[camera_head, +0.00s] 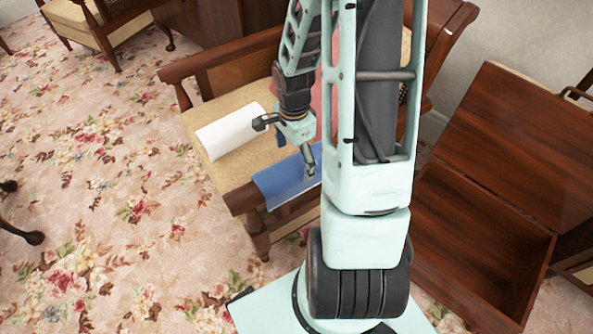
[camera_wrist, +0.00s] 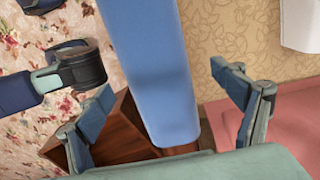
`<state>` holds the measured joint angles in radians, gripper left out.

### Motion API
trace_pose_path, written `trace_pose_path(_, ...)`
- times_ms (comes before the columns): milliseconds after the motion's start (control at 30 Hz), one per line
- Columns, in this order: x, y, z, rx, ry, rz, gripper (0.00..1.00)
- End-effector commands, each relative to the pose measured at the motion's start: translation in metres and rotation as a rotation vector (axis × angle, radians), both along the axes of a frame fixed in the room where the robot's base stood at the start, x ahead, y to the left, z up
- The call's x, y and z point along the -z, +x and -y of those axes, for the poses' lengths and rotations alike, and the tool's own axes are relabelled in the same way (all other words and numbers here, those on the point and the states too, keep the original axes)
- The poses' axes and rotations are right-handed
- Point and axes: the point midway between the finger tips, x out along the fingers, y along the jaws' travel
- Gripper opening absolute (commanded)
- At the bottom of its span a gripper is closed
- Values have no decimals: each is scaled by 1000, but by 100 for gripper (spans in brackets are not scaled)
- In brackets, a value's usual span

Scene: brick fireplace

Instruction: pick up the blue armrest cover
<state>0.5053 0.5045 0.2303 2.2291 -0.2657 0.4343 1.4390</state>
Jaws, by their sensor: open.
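The blue armrest cover (camera_head: 280,184) lies over the near wooden armrest of the chair in the head view. In the wrist view the cover (camera_wrist: 150,62) is a long blue strip running from the top edge down to the middle. My gripper (camera_head: 286,148) is open and empty beside and above it. In the wrist view my gripper's fingers (camera_wrist: 164,103) stand on either side of the cover in the picture. I see no clear contact, and the height of the gap is hard to tell. My arm hides the cover's right end in the head view.
Pink cloth (camera_wrist: 295,118) shows beside the seat. An open wooden chest (camera_head: 478,240) stands close on the right. Another chair (camera_head: 105,22) is at the back left. Floral carpet (camera_head: 110,250) on the left is mostly clear.

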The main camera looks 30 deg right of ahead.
Motion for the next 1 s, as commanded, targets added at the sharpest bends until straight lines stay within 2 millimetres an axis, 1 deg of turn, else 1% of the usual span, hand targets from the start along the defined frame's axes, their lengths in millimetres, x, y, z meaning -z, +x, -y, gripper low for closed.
trace_pose_path(33,12,-1,0,0,1,-2,87)
trace_pose_path(167,23,-1,0,1,1,0,87)
trace_pose_path(400,59,-6,2,2,1,-1,87)
trace_pose_path(467,66,-5,2,0,1,0,87)
trace_pose_path(600,71,-5,3,2,-1,2,87)
trace_pose_path(800,70,-5,3,2,-1,2,87)
trace_pose_path(1000,70,-5,3,2,-1,2,65)
